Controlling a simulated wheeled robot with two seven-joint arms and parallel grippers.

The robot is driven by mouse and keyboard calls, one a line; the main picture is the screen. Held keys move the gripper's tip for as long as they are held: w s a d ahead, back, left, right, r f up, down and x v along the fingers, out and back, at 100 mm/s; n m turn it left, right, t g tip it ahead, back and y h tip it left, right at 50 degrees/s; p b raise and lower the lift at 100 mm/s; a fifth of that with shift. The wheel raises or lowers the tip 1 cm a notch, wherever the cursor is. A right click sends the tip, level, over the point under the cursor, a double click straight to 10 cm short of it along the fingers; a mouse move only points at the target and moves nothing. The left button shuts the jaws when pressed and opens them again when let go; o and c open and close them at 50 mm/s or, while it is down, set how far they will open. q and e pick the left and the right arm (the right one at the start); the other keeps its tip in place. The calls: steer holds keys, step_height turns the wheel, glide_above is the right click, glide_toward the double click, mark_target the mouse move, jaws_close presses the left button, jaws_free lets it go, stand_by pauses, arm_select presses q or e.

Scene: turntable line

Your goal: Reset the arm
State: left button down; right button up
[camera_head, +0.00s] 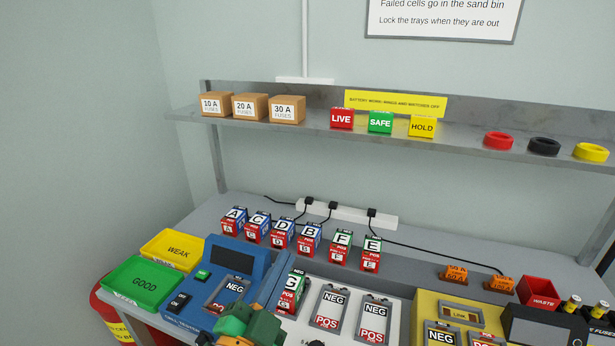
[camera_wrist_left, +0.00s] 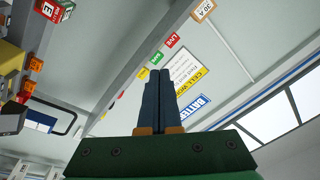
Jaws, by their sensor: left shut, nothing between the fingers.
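My left gripper (camera_head: 240,324) is at the bottom of the head view, green with orange parts, in front of the blue tester and the cell marked G (camera_head: 291,292). In the left wrist view its two dark fingers (camera_wrist_left: 160,78) are together with nothing between them. That view looks up past the shelf to the wall sign and ceiling. My right gripper is in neither view.
Cells A to F stand in a row at the back of the bench. The blue tester (camera_head: 232,262), green GOOD tray (camera_head: 143,283) and yellow WEAK tray (camera_head: 172,250) are at left. A grey shelf (camera_head: 330,127) runs above. The yellow unit (camera_head: 427,308) and red waste bin (camera_head: 538,292) are at right.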

arm_select(q)
steer(key=s+a+f+n+g+y, duration=0.3)
steer(key=a+f+n+g, duration=0.15)
steer(key=f, duration=0.55)
steer(key=s+a+f+n+g+y, duration=0.3)
steer(key=a+f+g, duration=0.15)
steer(key=f, duration=0.45)
steer(key=s+a+f+n+g, duration=0.35)
steer(key=s+f+g, duration=0.25)
steer(key=s+f, duration=0.6)
steer(key=s+f+g, duration=0.1)
steer(key=s+f, duration=0.2)
steer(key=f, duration=0.5)
steer(key=s+f+g, duration=0.1)
steer(key=s+f, duration=0.1)
steer(key=f, duration=0.6)
steer(key=s+a+f, duration=0.2)
steer(key=s+f, duration=0.6)
steer(key=s, duration=0.3)
steer(key=shift+a+m+g+y, duration=0.3)
steer(key=shift+a+m+y, duration=0.05)
steer(key=shift+m+y, duration=0.05)
steer(key=shift+f, duration=0.1)
